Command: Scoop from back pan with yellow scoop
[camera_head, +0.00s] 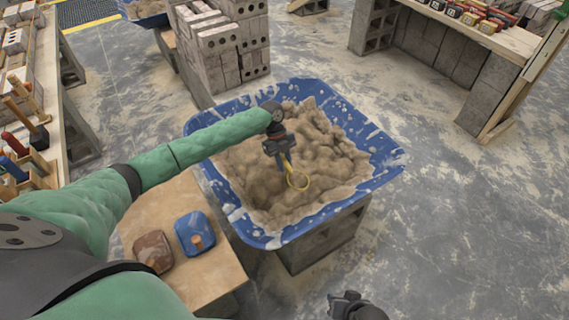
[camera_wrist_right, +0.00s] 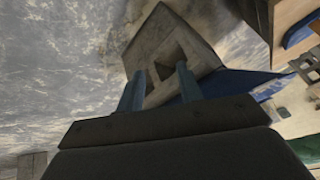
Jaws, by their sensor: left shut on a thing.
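A large blue tub (camera_head: 392,172) filled with lumpy tan mortar (camera_head: 325,150) stands on concrete blocks in the middle of the head view. My left gripper (camera_head: 286,163) is over the mortar, pointing down, shut on the yellow scoop (camera_head: 298,187). A second blue tub (camera_head: 150,20) is partly visible at the far top left. My right gripper (camera_head: 347,300) is low in front of the tub; the right wrist view shows its two fingers (camera_wrist_right: 158,85) apart, with nothing between them.
A wooden board (camera_head: 205,270) left of the tub bears a brown pan (camera_head: 153,252) and a blue pan (camera_head: 195,233). Stacked bricks (camera_head: 225,45) stand behind the tub. A tool bench is at left, another bench (camera_head: 510,40) at back right. The floor at right is clear.

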